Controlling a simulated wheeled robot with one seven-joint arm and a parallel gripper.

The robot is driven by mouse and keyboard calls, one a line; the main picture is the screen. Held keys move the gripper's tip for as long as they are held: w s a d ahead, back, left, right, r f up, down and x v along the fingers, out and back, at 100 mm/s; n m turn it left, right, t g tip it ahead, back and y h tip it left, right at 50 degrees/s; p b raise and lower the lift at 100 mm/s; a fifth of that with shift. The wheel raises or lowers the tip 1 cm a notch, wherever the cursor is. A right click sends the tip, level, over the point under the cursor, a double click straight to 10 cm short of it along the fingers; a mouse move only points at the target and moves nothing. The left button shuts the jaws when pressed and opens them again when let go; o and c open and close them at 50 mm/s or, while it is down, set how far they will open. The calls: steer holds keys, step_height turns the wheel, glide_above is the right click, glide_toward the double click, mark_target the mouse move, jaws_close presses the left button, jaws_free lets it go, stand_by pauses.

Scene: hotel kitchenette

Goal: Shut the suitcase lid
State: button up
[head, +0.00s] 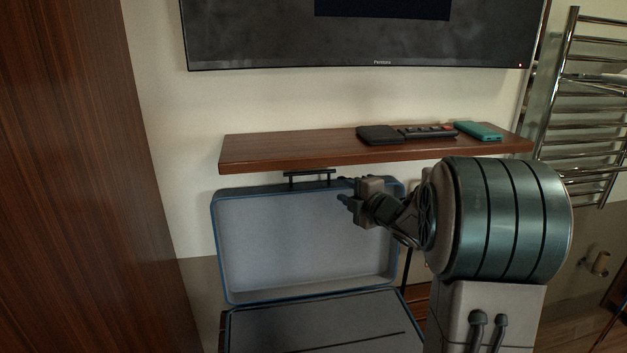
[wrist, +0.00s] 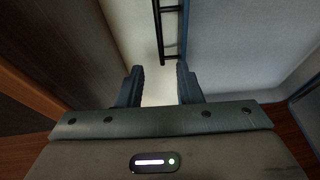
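The suitcase is open. Its lid (head: 305,240) stands up with its grey inside facing me and a blue rim; a black handle (head: 309,178) is on its top edge. The suitcase base (head: 320,325) lies below, cut off by the bottom of the head view. My gripper (head: 343,191) is at the lid's upper right, just below the shelf, with its fingers pointing left. In the wrist view, my gripper (wrist: 160,84) has its two fingers apart with nothing between them. The handle (wrist: 169,30) and lid (wrist: 235,50) show beyond the fingertips; I see no clear contact.
A wooden shelf (head: 300,150) runs close above the lid, bearing a black box (head: 380,135), a remote (head: 428,131) and a teal box (head: 478,130). A television (head: 360,45) hangs above. A wooden panel (head: 75,180) stands at left, a towel rail (head: 585,110) at right.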

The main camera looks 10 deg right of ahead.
mark_target(311, 173)
steer(key=p+x, duration=0.1)
steer(key=x, duration=1.3)
steer(key=shift+a+r+p, duration=0.1)
steer(key=shift+a+p, duration=0.05)
steer(key=shift+p, duration=0.25)
steer(key=shift+s, duration=0.1)
jaws_close()
